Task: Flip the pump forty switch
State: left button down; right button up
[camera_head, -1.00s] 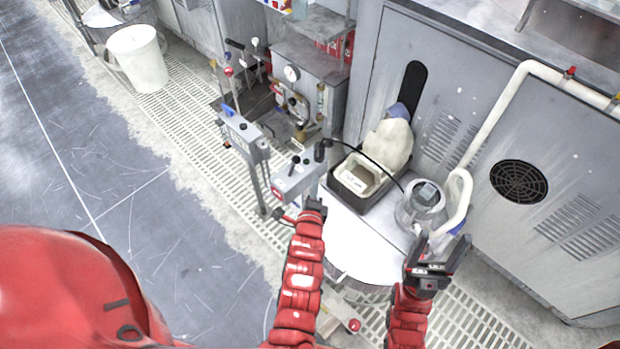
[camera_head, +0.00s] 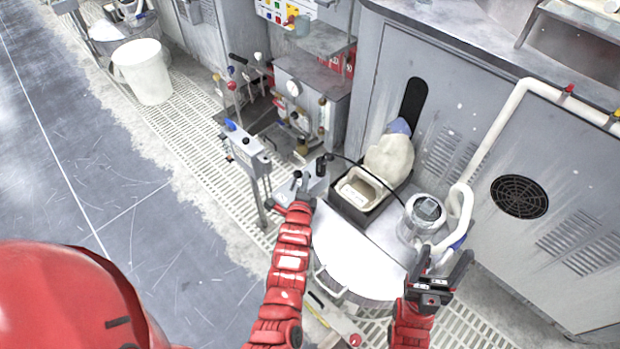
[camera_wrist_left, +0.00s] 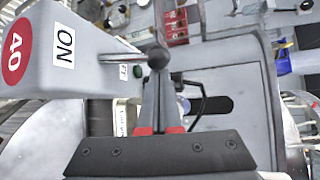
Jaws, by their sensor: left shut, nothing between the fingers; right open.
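The pump forty switch box (camera_wrist_left: 75,50) is grey, with a red round "40" label (camera_wrist_left: 15,50) and an "ON" label (camera_wrist_left: 64,45), in the left wrist view. Its metal lever ends in a black ball knob (camera_wrist_left: 158,57), which sticks out to the right of the box. My left gripper (camera_wrist_left: 160,88) is shut and empty, its fingertips close to the knob; I cannot tell whether they touch. In the head view my left gripper (camera_head: 301,181) is at the box and hides much of it. My right gripper (camera_head: 440,264) is open and empty over the drum's right side.
A round platen (camera_head: 350,255) lies in front of the box. A dark-rimmed tray (camera_head: 352,200), a clear jar (camera_head: 424,215) and a white pipe (camera_head: 490,135) stand to the right. Another control post (camera_head: 245,148) stands close on the left.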

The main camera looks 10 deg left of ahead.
dwell(0.4)
pick_arm(q)
jog(key=shift+s+f+b, duration=0.1)
jog(key=shift+b, duration=0.3)
jog(key=shift+s+a+t, duration=0.1)
jog(key=shift+t, duration=0.2)
jog(key=shift+s+a+r+n+t+b, duration=0.1)
jog(key=shift+s+r+n+t+b, duration=0.2)
jog(key=shift+b, duration=0.6)
